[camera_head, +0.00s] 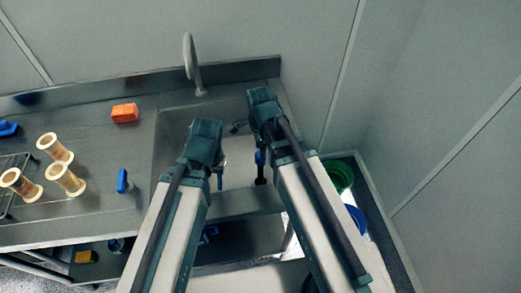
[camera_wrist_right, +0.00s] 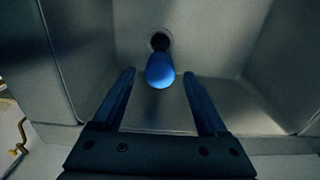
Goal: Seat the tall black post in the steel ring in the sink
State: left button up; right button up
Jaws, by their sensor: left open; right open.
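In the right wrist view a rounded blue thing (camera_wrist_right: 160,72) shows ahead of my right gripper (camera_wrist_right: 159,76), which is open, with one finger to each side. It appears free of the fingers. Behind it is a dark round opening with a pale rim (camera_wrist_right: 160,41) in the sink floor; I cannot tell if this is the steel ring or a drain. In the head view a slim blue and black thing (camera_head: 260,168) shows beside my right arm, possibly the post. My left gripper (camera_head: 221,174) is open over the sink (camera_head: 172,128). My arms hide much of the sink.
A faucet (camera_head: 189,58) stands behind the sink. On the counter to the left are an orange block (camera_head: 124,113), several cream spools (camera_head: 66,180) and a small blue item (camera_head: 122,181). A green bin (camera_head: 340,176) and a blue bin (camera_head: 356,217) stand on the floor at right.

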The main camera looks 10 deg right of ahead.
notch_tip(320, 180, up, 10)
jog(key=p, duration=0.9)
jog(key=s+a+n, duration=0.2)
jog(key=s+n, duration=0.2)
jog(key=n, duration=0.7)
jog(key=s+a+n+h, duration=0.1)
jog(key=s+n, duration=0.4)
jog(key=n, duration=0.5)
jog(key=shift+a+n, duration=0.4)
jog(key=shift+a, duration=0.35)
